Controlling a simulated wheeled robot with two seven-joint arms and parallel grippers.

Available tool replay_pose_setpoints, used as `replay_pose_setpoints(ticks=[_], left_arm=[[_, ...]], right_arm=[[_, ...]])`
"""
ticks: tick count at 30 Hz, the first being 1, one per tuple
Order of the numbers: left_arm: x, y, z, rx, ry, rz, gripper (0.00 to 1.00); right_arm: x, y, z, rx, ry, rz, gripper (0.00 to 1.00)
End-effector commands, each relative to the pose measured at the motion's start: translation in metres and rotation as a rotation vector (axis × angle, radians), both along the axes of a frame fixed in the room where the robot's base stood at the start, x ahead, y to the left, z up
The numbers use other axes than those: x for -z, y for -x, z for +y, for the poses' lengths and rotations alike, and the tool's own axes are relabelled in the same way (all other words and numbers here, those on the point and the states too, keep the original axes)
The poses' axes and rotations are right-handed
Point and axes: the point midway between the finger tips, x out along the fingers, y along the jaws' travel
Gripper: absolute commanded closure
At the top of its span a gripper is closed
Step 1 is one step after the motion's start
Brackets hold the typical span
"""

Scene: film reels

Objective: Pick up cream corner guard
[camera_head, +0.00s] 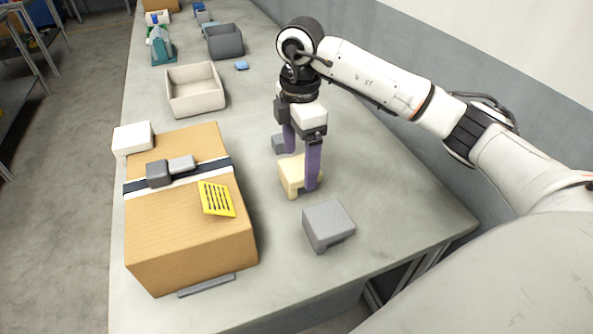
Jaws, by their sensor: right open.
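The cream corner guard (292,177) lies on the grey table in the middle of the head view. My right gripper (300,172) points down over it with its two purple fingers apart. The near finger passes in front of the guard's right part and hides some of it. The far finger is behind the guard, towards the back. Whether either finger touches the guard cannot be told. My left gripper is not in the picture.
A grey corner guard (328,223) sits close by at front right, and another grey piece (279,144) lies behind the far finger. A large cardboard box (187,245) stands at left. A beige bin (196,104) and dark grey bin (226,49) are farther back. A wall runs along the right.

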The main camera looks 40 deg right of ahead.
Motion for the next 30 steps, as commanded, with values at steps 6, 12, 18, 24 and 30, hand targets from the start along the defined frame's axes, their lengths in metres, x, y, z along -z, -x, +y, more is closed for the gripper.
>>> replay_pose_setpoints(ticks=[6,12,18,24,30], left_arm=[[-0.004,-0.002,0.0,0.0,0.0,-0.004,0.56],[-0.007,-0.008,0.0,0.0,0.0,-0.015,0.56],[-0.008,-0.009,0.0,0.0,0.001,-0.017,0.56],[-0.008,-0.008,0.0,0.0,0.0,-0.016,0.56],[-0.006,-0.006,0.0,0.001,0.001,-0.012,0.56]], right_arm=[[0.026,0.001,0.0,0.001,0.001,0.001,0.2],[0.028,0.0,0.0,0.001,0.001,-0.001,0.2],[0.028,0.0,0.0,0.001,0.001,0.0,0.43],[0.028,0.0,0.0,0.001,0.0,-0.001,0.64],[0.025,0.0,0.0,0.001,0.0,-0.002,0.64]])
